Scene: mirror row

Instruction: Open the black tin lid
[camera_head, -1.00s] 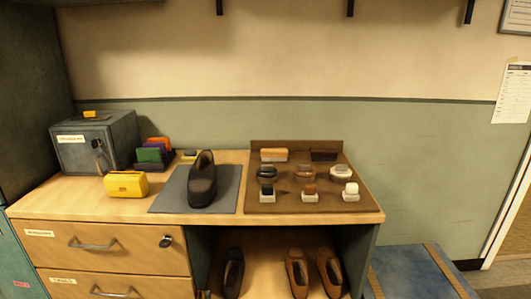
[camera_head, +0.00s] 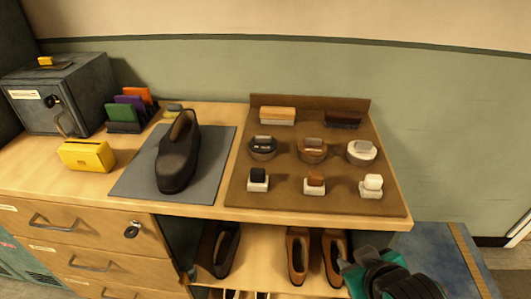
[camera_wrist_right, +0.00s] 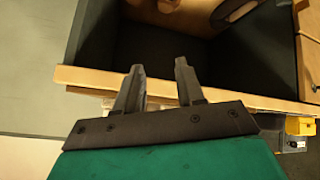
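The black tin (camera_head: 263,148) is the left one of three round tins on the brown board, with a dark top and a small light patch on it. Its lid appears to be on; fine detail is too small to tell. The right gripper (camera_head: 375,268), black and teal, is at the lower right of the head view, in front of the bench and well away from the tin. In the right wrist view its two fingers (camera_wrist_right: 160,78) are apart with nothing between them. The left gripper is not in view.
A brown tin (camera_head: 312,150) and a white tin (camera_head: 361,153) stand to the right. Brushes (camera_head: 278,116) lie behind, and small blocks (camera_head: 315,183) stand in front. A dark shoe (camera_head: 178,155) stands on a grey mat (camera_head: 130,185). The bench front edge (camera_head: 300,217) lies between gripper and board.

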